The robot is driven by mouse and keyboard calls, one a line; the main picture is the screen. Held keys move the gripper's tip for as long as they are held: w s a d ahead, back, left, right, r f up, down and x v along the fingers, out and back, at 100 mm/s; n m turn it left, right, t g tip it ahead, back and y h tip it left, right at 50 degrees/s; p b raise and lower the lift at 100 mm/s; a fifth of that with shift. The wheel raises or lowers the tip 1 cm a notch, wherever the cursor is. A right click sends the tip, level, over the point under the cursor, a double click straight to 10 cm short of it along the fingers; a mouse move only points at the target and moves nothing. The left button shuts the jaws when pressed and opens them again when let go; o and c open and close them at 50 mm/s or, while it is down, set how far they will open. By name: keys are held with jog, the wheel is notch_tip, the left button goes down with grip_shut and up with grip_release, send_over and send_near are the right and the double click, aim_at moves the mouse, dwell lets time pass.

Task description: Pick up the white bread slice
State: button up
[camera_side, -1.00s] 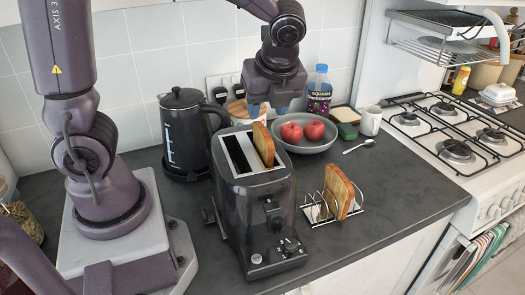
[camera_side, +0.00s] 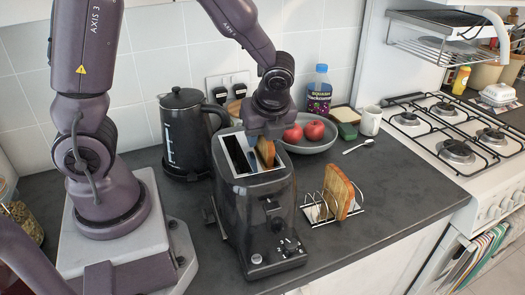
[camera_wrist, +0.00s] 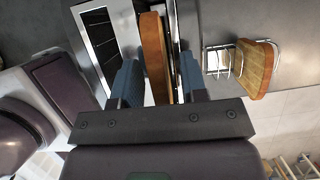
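A toasted brown bread slice (camera_side: 266,152) stands upright in one slot of the dark toaster (camera_side: 262,185), its top above the slot. My gripper (camera_side: 266,140) is directly over the toaster, pointing down. In the wrist view, its blue fingers (camera_wrist: 160,82) are open, one on each side of that slice (camera_wrist: 155,50); I cannot tell if either touches it. The toaster's other slot (camera_wrist: 98,35) looks empty. A second brown slice (camera_side: 338,190) stands in a wire toast rack (camera_side: 320,211). A pale slice with brown crust (camera_side: 345,114) lies at the back, well away from my gripper.
A black kettle (camera_side: 182,130) stands left of the toaster. A grey bowl (camera_side: 318,146) with red apples (camera_side: 314,130) is close behind it. A bottle (camera_side: 319,92), mug (camera_side: 370,121) and spoon (camera_side: 358,146) are beyond. The front counter right of the rack is clear.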

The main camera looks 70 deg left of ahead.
grip_shut()
notch_tip(320, 180, up, 13)
dwell(0.8)
jog(key=shift+w, duration=0.1)
